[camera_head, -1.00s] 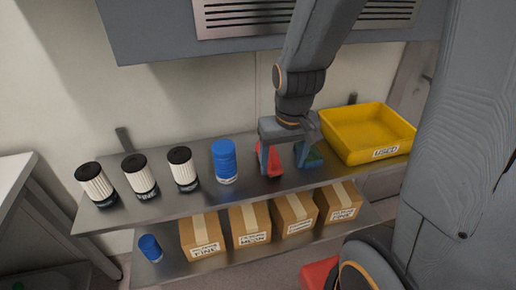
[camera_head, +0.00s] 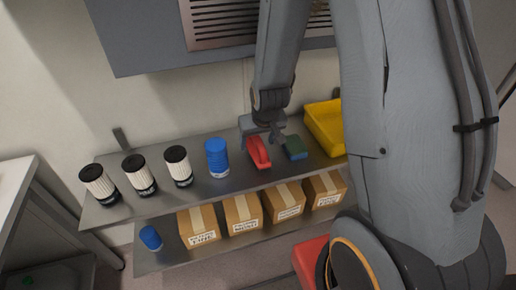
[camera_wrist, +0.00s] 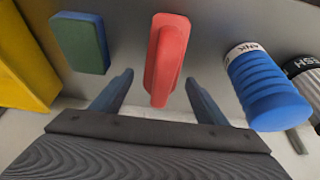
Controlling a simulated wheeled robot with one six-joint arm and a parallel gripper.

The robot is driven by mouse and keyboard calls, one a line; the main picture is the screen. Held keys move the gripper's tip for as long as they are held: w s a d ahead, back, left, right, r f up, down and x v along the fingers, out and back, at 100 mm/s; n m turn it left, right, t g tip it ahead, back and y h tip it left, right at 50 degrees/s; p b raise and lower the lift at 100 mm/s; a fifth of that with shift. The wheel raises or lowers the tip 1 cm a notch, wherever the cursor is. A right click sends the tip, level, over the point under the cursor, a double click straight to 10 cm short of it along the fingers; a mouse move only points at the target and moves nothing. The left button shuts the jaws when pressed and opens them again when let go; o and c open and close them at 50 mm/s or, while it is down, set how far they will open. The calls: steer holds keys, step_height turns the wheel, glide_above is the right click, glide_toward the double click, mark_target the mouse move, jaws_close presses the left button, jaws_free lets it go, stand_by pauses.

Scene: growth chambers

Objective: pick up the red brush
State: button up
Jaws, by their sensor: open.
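The red brush (camera_head: 258,151) lies on the upper metal shelf, between a blue ribbed canister (camera_head: 217,158) and a green-and-blue sponge block (camera_head: 295,148). In the wrist view the red brush (camera_wrist: 165,58) lies ahead of and between the fingers, its near end at about the level of the fingertips. My gripper (camera_wrist: 158,84) is open and empty, one finger to each side of the brush's line. In the head view my gripper (camera_head: 264,132) is just behind the brush, and its fingers are partly hidden there. I cannot tell its exact height above the shelf.
The sponge (camera_wrist: 82,42) and the blue canister (camera_wrist: 265,88) flank the brush. A yellow bin (camera_head: 325,127) stands right of the sponge. Several black-capped white canisters (camera_head: 138,174) stand left. A grey vented cabinet (camera_head: 140,35) overhangs above.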

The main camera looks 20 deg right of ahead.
steer(key=shift+p+x, duration=0.35)
steer(key=shift+x, duration=1.45)
steer(key=shift+a, duration=0.1)
steer(key=shift+c, duration=0.4)
steer(key=c, duration=1.1)
steer(key=shift+o, duration=0.2)
steer(key=shift+r, duration=0.15)
